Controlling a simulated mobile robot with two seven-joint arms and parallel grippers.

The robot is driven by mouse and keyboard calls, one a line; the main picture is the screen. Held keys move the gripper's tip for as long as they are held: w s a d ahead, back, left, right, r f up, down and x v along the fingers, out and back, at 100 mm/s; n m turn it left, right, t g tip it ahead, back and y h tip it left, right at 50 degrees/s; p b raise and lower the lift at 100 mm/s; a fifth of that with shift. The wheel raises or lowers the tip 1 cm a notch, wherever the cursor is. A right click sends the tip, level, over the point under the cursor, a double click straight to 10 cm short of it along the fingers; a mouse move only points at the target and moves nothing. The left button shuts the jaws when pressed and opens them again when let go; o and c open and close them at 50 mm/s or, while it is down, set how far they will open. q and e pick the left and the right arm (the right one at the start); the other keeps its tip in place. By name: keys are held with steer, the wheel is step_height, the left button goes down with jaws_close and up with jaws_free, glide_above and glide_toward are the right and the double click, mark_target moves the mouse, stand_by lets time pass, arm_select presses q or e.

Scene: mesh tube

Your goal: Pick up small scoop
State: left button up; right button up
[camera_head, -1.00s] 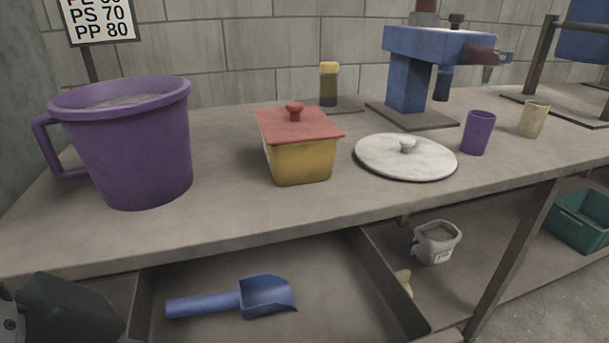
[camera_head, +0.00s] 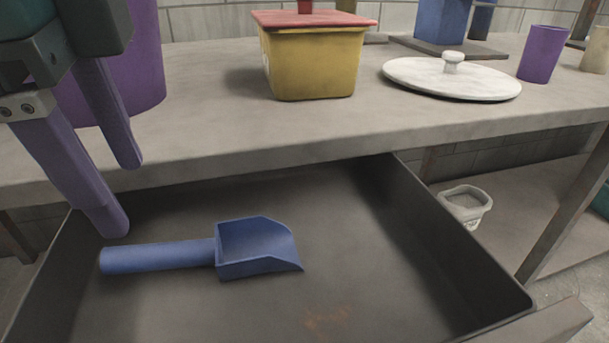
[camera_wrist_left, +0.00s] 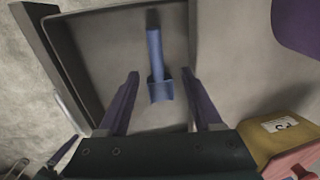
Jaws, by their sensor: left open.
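The small blue scoop (camera_head: 254,248) lies in an open drawer (camera_head: 330,240), its handle pointing left in the head view. My left gripper (camera_head: 132,196) is open and empty, with its purple fingers above the drawer's left part, near the scoop's handle and apart from it. In the left wrist view the scoop (camera_wrist_left: 158,75) lies beyond and between the open fingers of my left gripper (camera_wrist_left: 165,88), its handle pointing away. My right gripper is not in view.
The tabletop (camera_head: 220,120) overhangs the drawer's back. On it stand a purple bucket (camera_head: 145,60), partly hidden by my gripper, a yellow box (camera_head: 312,65) with a red lid, a white round lid (camera_head: 440,80) and a purple cup (camera_head: 542,54). A white container (camera_head: 466,205) sits on the lower shelf.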

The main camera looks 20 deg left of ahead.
arm_select(q)
steer(key=b, duration=0.2)
glide_above(159, 248)
steer(key=f, duration=0.2)
steer(key=s+f, duration=0.1)
steer(key=f, duration=0.1)
steer(key=shift+d+f, duration=0.1)
steer(key=f+b, duration=0.2)
steer(key=f, duration=0.1)
steer(key=f+b, duration=0.1)
steer(key=f, duration=0.1)
steer(key=shift+w+f, duration=0.1)
steer(key=shift+w, duration=0.3)
jaws_close()
